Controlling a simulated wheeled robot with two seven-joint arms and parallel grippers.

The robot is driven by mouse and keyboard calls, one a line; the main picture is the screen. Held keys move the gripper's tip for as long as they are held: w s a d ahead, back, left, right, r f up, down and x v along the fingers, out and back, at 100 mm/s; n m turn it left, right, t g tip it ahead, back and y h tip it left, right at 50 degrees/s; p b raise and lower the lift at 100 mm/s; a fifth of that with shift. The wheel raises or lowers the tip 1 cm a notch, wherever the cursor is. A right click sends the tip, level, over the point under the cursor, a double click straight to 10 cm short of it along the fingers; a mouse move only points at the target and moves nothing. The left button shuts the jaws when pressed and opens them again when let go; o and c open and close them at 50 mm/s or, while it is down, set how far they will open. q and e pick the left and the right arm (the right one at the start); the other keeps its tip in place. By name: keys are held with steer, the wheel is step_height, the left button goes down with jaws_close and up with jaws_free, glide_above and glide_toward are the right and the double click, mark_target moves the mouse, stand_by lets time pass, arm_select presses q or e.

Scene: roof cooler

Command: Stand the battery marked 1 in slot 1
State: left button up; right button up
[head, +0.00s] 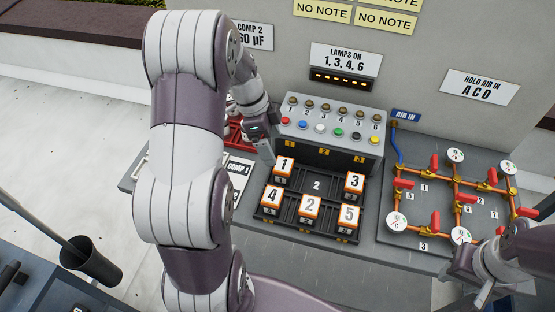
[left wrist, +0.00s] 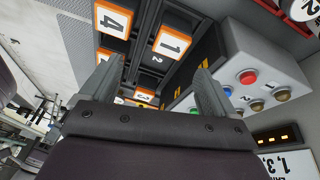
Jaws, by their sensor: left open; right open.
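The battery marked 1 (head: 284,166) has a white top with an orange rim and stands in the back-left slot of the dark battery tray (head: 291,225). That slot's own number cannot be read. The battery marked 1 also shows in the left wrist view (left wrist: 173,43), beyond my fingers. My left gripper (head: 266,153) is open and empty, just behind and left of that battery, apart from it as far as I can tell. Its two fingers (left wrist: 159,67) are spread in the left wrist view. My right gripper (head: 466,284) is open and empty at the lower right.
Batteries 3 (head: 354,183), 4 (head: 272,196), 2 (head: 310,206) and 5 (head: 348,215) stand in the tray. The back-middle slot marked 2 (head: 317,185) is empty. A button box (head: 328,147) stands close behind. A pipe panel (head: 455,205) with red valves is right.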

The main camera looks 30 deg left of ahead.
arm_select(q)
steer(key=s+d+n+y, duration=0.3)
steer(key=s+d+n, duration=0.7)
steer(key=n, duration=0.3)
steer(key=shift+s+d+r+t+y, duration=0.3)
steer(key=shift+s+d+t+y, duration=0.1)
steer(key=shift+s, duration=0.3)
